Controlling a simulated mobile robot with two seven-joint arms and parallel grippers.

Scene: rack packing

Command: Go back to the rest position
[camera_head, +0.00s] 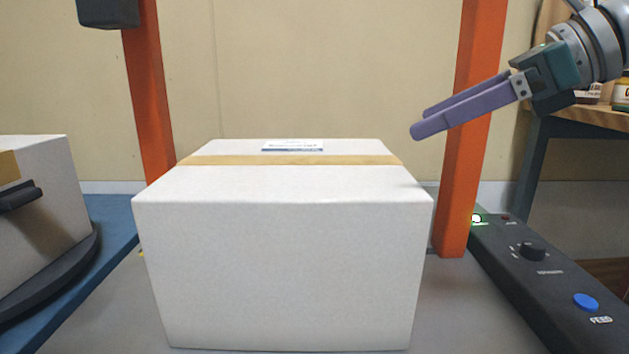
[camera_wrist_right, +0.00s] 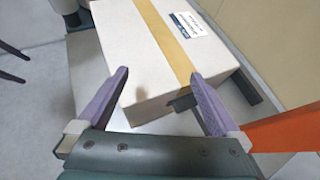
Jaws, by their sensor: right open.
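My right gripper (camera_head: 418,120) comes in from the upper right in the head view. Its purple fingers point left, above and to the right of a closed white box (camera_head: 280,270). In the right wrist view my right gripper (camera_wrist_right: 160,95) has its fingers spread wide, with nothing held between them. The same white box (camera_wrist_right: 150,60), with tan tape and a label, lies beyond the fingertips. I cannot tell from these frames whether a fingertip touches it. My left gripper does not show clearly in either view.
Orange posts (camera_head: 152,100) and (camera_head: 478,120) stand behind the box on both sides. A black control panel (camera_head: 520,275) with a blue button is at right. Another taped box (camera_head: 50,190) sits at left on a blue surface (camera_head: 112,225). A shelf (camera_head: 575,120) is at far right.

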